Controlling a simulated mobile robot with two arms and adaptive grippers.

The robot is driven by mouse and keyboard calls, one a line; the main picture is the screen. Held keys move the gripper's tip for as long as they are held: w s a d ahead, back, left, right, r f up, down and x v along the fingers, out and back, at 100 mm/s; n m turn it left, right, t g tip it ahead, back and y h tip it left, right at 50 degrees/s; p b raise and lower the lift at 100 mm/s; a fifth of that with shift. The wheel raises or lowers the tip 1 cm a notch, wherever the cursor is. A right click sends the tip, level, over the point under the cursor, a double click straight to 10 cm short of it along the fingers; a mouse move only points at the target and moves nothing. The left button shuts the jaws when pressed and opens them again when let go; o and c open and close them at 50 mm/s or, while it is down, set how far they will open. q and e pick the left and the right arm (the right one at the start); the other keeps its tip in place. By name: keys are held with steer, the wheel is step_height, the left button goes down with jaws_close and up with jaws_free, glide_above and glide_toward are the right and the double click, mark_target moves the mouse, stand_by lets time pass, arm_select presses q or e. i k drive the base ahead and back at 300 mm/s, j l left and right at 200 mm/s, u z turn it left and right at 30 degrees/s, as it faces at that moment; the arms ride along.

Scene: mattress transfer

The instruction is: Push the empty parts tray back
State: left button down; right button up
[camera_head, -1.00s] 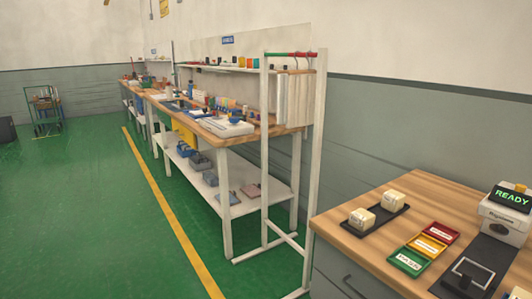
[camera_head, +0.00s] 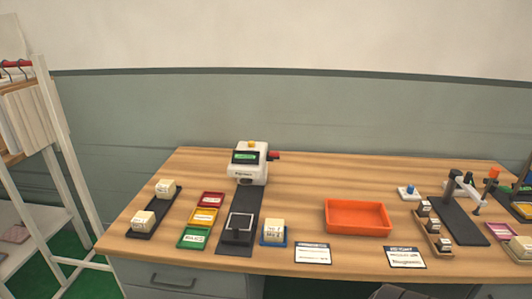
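An orange tray (camera_head: 357,217) lies on the wooden workbench (camera_head: 320,172), right of the middle, near the front half of the top. It looks empty. Bare bench top shows behind it. Neither of my grippers is in view. A dark grey shape at the bottom edge is cut off, and I cannot tell what it is.
A tester (camera_head: 249,163) stands left of the tray on a dark mat. A blue tray (camera_head: 273,242) with a pale block is nearer. Two label cards (camera_head: 313,253) lie in front. A small blue-topped button (camera_head: 409,192) and a dark fixture (camera_head: 457,222) are to the right.

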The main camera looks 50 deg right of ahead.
mark_target(347, 217)
steer(key=z, duration=2.3)
steer(key=i+j+z, duration=0.15)
steer(key=j, duration=0.35)
steer(key=i+j+z, duration=0.1)
steer(key=j, duration=0.4)
steer(key=i+j+z, duration=0.15)
steer(key=j, duration=0.35)
steer(key=j+z, duration=0.1)
steer(key=j, duration=0.4)
